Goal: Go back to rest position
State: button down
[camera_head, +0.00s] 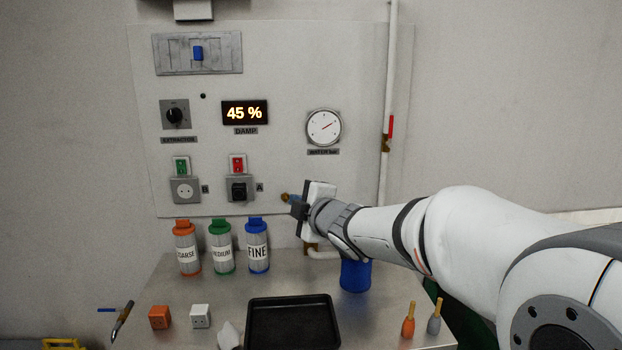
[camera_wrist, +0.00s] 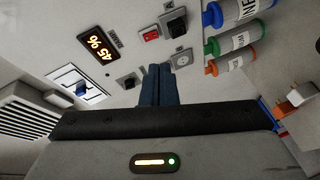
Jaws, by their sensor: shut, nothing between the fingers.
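My gripper (camera_head: 288,198) is in front of the wall panel (camera_head: 285,90), to the right of the black plug in socket A (camera_head: 240,189). In the wrist view my gripper (camera_wrist: 158,68) has its blue fingers together, with nothing between them. The arm reaches in from the right over the table. The display (camera_head: 245,113) reads 45 % above the label DAMP. A red switch (camera_head: 238,164) sits above socket A, and a green switch (camera_head: 181,166) sits above the empty socket B (camera_head: 185,190).
Orange, green and blue canisters (camera_head: 257,246) stand below the panel. A black tray (camera_head: 292,322) lies at the table's front. A blue container (camera_head: 355,274) stands under my arm. A pipe (camera_head: 389,130) with a red-handled valve runs up the wall.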

jog(key=s+d+f+m+g+h+p, duration=0.1)
jog(key=s+d+f+m+g+h, duration=0.25)
jog(key=s+d+m, duration=0.4)
jog(key=s+d+f+m+g+h+p, duration=0.2)
jog(key=s+d+f+m+h, duration=0.3)
jog(key=d, duration=0.4)
jog(key=s+f+m+g, duration=0.2)
jog(key=s+m+g, duration=0.1)
jog(key=s, duration=0.6)
jog(key=s+d+f+m+g, duration=0.1)
jog(key=s+f+m+g, duration=0.2)
jog(key=s, duration=0.6)
jog(key=shift+d+f+m+y+p, duration=0.2)
jog(key=shift+m+y+p, duration=0.2)
jog(key=shift+m, duration=0.55)
